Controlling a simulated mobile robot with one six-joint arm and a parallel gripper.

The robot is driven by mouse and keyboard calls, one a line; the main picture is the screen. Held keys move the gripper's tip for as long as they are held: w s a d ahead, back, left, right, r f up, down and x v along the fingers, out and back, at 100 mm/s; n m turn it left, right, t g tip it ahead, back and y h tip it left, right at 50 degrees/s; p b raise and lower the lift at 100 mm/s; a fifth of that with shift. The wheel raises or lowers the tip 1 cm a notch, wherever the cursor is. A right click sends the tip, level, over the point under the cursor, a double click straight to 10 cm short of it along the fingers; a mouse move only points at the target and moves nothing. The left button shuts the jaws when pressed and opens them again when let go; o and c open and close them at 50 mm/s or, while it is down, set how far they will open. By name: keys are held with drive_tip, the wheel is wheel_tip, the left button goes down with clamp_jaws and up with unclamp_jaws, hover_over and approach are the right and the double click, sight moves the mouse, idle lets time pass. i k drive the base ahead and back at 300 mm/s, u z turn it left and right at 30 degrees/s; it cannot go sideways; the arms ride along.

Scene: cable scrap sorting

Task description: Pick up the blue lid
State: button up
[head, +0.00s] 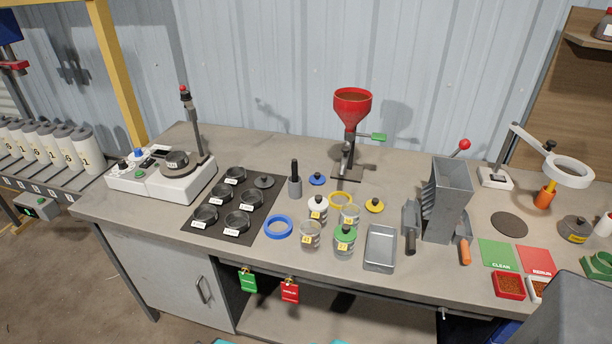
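The blue lid (317,179) lies on the workbench in the head view. It is a small blue disc with a dark knob on top. It sits to the right of a dark upright cylinder with a handle (295,181) and behind a jar with a white top (318,207). A larger blue ring (278,227) lies nearer the front, to the left of the jars. Nothing touches the blue lid that I can see. My gripper is not in view.
A red funnel stand (352,108) rises behind. A black mat (210,228) with several dishes lies left; a metal tray (380,248) lies right.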

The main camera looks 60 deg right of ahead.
sight(316, 178)
drive_tip(key=i, duration=0.85)
drive_tip(key=u, duration=0.15)
